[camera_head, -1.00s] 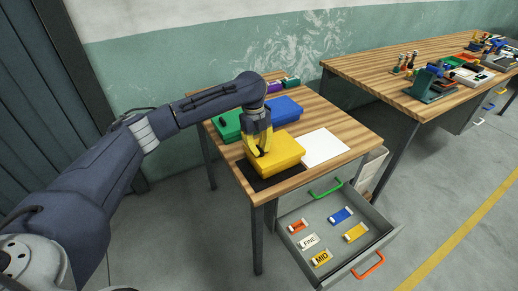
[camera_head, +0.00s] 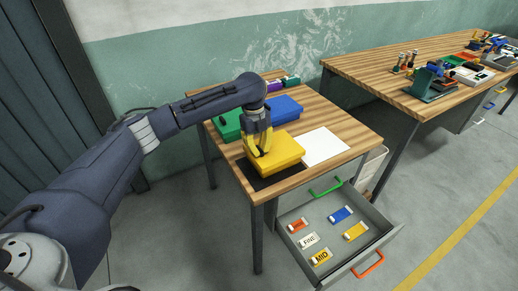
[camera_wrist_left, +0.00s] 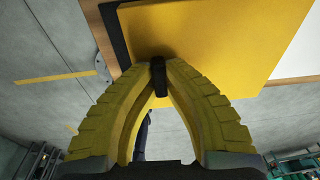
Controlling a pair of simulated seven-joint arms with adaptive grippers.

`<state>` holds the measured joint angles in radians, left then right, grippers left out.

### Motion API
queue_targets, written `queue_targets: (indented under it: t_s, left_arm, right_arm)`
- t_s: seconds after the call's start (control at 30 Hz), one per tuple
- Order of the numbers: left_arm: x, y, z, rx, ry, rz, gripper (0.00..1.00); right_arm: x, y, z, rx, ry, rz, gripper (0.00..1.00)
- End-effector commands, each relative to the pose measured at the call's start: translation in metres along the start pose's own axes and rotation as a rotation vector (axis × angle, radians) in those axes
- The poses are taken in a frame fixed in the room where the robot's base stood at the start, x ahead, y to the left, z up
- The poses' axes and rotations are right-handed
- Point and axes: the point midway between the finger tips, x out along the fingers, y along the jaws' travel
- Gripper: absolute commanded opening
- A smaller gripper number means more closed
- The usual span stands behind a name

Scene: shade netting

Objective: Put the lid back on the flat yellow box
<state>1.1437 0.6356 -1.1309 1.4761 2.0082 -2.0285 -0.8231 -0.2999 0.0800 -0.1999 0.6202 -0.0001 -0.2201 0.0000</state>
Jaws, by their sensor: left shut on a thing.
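The flat yellow box (camera_head: 284,164) is on a black mat (camera_head: 258,178) near the front left corner of the wooden desk. Its yellow lid (camera_head: 287,146) is over it, close to level; I cannot tell whether a gap remains between lid and box. My left gripper (camera_head: 261,155) points down at the lid from above. In the left wrist view its yellow fingers (camera_wrist_left: 159,68) are shut on the lid's black handle (camera_wrist_left: 160,82), with the yellow lid (camera_wrist_left: 215,40) just beyond. The box body is partly hidden by the lid. My right gripper is not in view.
A white sheet (camera_head: 324,147) lies right of the box. A blue box (camera_head: 286,107) and a green box (camera_head: 227,124) stand behind. Below, an open drawer (camera_head: 377,240) with several labelled tags juts out. A second workbench (camera_head: 365,79) with tools stands right.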

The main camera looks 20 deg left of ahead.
Motion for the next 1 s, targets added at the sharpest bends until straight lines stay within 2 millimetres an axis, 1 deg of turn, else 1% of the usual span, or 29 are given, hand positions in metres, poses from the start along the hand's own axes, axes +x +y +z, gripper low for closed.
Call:
queue_targets:
  t_s: [0.23,0.27,0.43,0.67,0.77,0.87,1.0]
  left_arm:
    - [0.0,0.0,0.0,0.0,0.0,0.0,0.0]
    - [0.0,0.0,0.0,0.0,0.0,0.0,0.15]
    - [0.0,0.0,0.0,0.0,0.0,0.0,0.35]
    - [0.0,0.0,0.0,0.0,0.0,0.001,0.35]
    - [-0.004,0.0,0.0,0.0,-0.001,0.0,0.35]
    - [-0.013,0.0,0.001,0.0,-0.002,-0.001,0.35]
    - [-0.036,-0.001,0.001,0.0,-0.004,-0.002,0.35]
  right_arm:
    - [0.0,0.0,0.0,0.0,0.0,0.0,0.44]
    - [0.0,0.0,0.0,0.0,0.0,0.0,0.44]
    - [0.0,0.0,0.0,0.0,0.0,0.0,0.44]
    - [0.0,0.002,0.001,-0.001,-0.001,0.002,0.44]
    - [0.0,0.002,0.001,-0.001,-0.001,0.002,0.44]
    - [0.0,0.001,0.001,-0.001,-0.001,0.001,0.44]
    - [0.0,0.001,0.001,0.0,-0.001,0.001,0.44]
